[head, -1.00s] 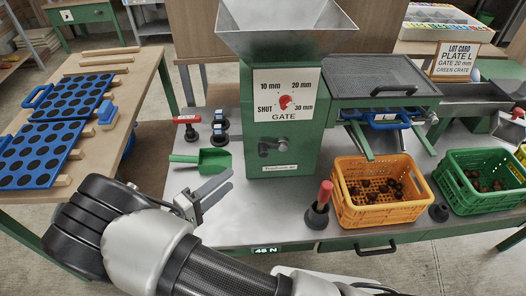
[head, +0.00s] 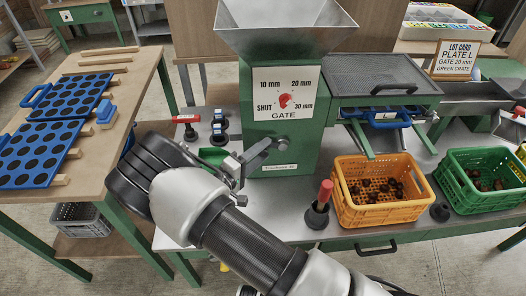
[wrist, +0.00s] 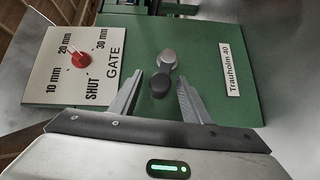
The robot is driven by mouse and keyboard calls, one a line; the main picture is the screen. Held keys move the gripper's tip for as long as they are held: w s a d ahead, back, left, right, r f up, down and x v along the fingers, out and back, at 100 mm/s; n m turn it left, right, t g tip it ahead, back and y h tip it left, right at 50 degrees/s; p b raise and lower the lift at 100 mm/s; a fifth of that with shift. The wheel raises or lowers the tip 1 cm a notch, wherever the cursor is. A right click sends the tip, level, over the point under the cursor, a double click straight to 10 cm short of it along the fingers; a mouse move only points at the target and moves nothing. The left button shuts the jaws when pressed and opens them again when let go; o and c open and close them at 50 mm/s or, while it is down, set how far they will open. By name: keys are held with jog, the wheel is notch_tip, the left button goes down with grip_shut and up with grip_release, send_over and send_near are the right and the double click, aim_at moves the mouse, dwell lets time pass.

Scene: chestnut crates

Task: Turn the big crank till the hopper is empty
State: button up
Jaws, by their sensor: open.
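The green machine (head: 310,150) carries a grey metal hopper (head: 285,40); the hopper walls I see are bare, its bottom is hidden. A small crank (head: 281,144) with a dark knob sits low on the machine's front, partly covered by my gripper in the head view. In the wrist view the crank's black knob (wrist: 160,86) and its silver hub (wrist: 168,57) lie between my fingers. My gripper (wrist: 160,79) is open, one finger on each side of the knob, with gaps showing.
An orange crate (head: 383,222) and a green crate (head: 442,176) with some chestnuts stand right of the machine. A red-handled black tool (head: 320,205) stands near the front. Blue hole plates (head: 45,150) lie on the left table.

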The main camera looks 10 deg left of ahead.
jog(key=shift+w+d, duration=0.2)
jog(key=shift+w, duration=0.15)
grip_shut()
